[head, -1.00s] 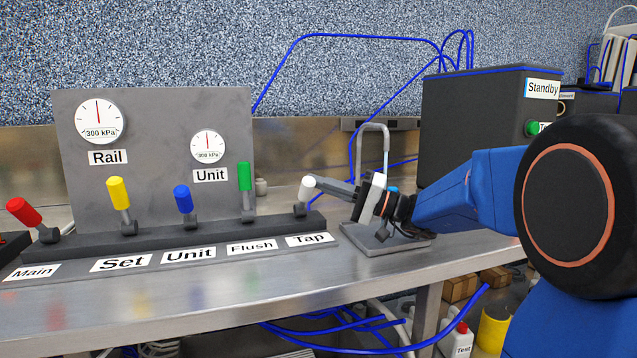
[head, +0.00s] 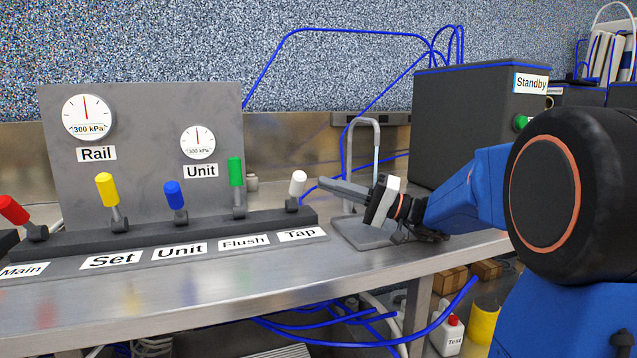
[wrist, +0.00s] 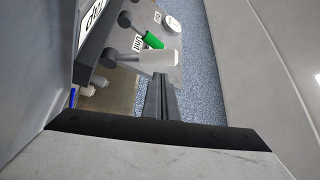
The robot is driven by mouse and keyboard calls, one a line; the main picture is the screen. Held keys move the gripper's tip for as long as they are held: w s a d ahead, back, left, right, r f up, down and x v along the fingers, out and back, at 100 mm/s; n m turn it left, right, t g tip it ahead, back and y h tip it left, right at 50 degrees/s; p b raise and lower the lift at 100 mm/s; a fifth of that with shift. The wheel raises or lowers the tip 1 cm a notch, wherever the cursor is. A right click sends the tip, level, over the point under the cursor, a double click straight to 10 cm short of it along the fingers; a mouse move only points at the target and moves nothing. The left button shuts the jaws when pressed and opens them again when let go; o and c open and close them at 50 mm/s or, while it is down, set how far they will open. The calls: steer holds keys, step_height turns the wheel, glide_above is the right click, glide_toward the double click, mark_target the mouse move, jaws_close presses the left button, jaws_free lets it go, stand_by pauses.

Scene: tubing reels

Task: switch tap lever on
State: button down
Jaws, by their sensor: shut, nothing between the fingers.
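The tap lever (head: 298,183) has a white handle and stands at the right end of the dark lever bar, above the "Tap" label (head: 302,234). Its handle stands nearly upright, tipped slightly right. My gripper (head: 322,184) is shut and empty, just right of the white handle, with a small gap showing in the head view. In the wrist view the white handle (wrist: 155,60) lies just beyond the shut fingertips (wrist: 160,78); I cannot tell there whether they touch.
Green (head: 236,171), blue (head: 174,194), yellow (head: 106,190) and red (head: 13,209) levers stand to the left. Behind are a gauge panel (head: 140,125), a bent metal spout (head: 377,140) and a dark box (head: 460,125). Blue tubing hangs below the bench.

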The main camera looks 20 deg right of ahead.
steer(key=shift+v, duration=1.15)
steer(key=shift+w, duration=0.1)
